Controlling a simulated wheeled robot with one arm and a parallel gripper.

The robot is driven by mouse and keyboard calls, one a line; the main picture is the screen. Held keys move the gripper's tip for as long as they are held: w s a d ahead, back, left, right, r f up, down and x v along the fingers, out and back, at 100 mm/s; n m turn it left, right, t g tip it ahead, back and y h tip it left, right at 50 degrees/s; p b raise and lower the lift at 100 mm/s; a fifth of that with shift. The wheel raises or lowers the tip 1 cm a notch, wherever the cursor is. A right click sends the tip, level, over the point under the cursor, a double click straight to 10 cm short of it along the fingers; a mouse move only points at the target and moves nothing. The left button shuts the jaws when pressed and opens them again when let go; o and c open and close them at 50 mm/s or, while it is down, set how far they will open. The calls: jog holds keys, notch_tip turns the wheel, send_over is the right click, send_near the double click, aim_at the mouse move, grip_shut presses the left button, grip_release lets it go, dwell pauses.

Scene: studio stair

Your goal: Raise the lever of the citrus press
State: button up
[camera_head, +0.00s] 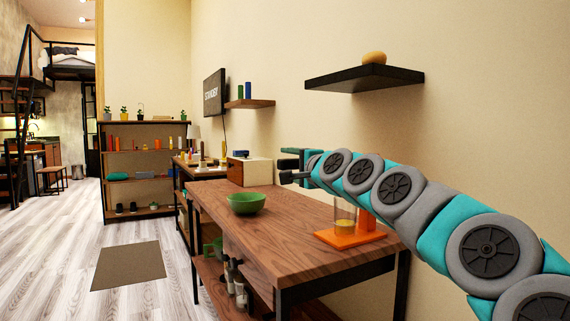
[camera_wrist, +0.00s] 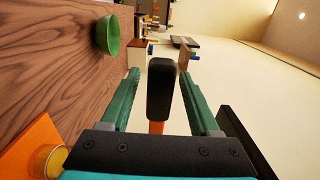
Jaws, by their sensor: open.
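The citrus press stands on the wooden table, with an orange base (camera_head: 350,238) and a glass (camera_head: 345,214) holding some yellow. My arm hides much of its upper part. In the wrist view the orange base (camera_wrist: 30,145) and the yellow-filled glass (camera_wrist: 48,160) are at lower left. The lever's black handle (camera_wrist: 160,90) sits between my fingers, with an orange piece (camera_wrist: 156,127) behind it. My gripper (camera_wrist: 160,72) is open, its green fingers either side of the handle with gaps showing. In the head view my gripper (camera_head: 284,165) is above the table; the handle looks roughly level.
A green bowl (camera_head: 246,203) stands on the table, left of the press. A black wall shelf (camera_head: 364,78) with a tan object hangs above my arm. A white and wooden box (camera_head: 250,172) stands behind the table. The floor at left is open.

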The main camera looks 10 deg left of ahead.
jog(key=shift+x, duration=0.95)
grip_shut()
dwell(0.9)
